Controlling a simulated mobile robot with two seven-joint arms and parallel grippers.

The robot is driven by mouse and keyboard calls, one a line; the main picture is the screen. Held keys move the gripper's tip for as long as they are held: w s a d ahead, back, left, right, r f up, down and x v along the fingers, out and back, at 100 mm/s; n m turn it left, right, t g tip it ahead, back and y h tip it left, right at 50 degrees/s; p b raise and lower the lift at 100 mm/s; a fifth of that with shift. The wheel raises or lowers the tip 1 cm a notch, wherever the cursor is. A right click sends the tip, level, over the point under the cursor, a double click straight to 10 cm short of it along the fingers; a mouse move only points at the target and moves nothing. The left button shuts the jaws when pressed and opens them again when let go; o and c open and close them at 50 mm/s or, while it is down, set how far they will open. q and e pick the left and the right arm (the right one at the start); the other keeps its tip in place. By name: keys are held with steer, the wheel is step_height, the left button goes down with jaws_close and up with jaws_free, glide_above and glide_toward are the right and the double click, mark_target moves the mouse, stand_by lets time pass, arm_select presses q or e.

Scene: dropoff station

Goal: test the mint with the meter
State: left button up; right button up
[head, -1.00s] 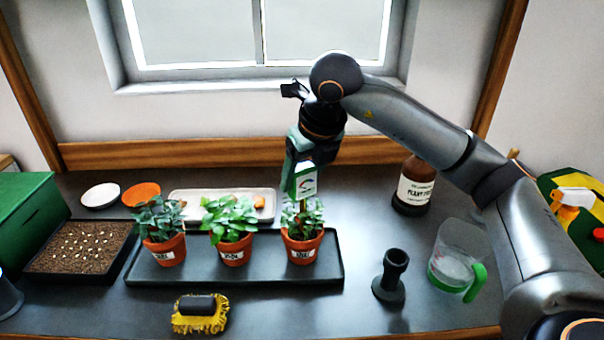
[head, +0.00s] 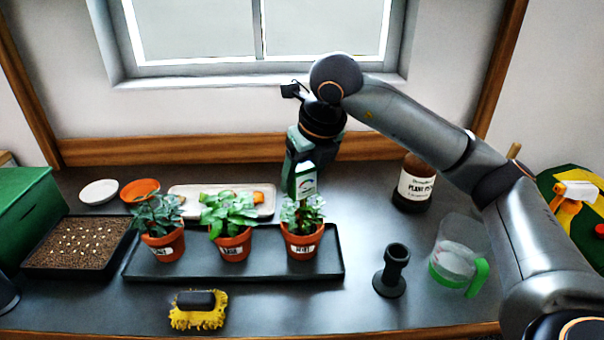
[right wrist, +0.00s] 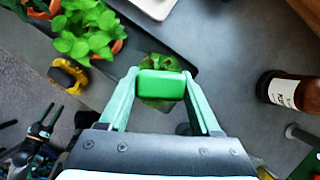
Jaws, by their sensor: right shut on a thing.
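My right gripper (head: 303,166) is shut on a green meter (head: 305,185) with a white dial face. It holds the meter upright over the right-hand potted plant (head: 302,243). The meter's lower end is at the leaves; its probe is mostly hidden there, and I cannot tell how deep it reaches. In the right wrist view, the meter's green top (right wrist: 162,85) sits between the fingers, with leaves showing around it. The middle plant (head: 232,225) and left plant (head: 160,228) stand beside it in terracotta pots. The pot labels are too small to read surely.
The pots stand on a dark tray (head: 200,272). A black holder (head: 391,270), a measuring jug (head: 455,262) and a brown bottle (head: 414,185) are to the right. A yellow brush (head: 198,310) lies in front, and a seed tray (head: 50,262) is left.

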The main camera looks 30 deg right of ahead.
mark_target(302, 201)
steer(key=shift+f, duration=0.3)
stand_by(0.4)
steer(key=shift+f+b, duration=0.35)
steer(key=shift+b, duration=0.15)
steer(key=shift+f, duration=0.25)
steer(key=shift+f+b, duration=0.4)
steer(key=shift+b, duration=0.15)
stand_by(0.8)
stand_by(1.1)
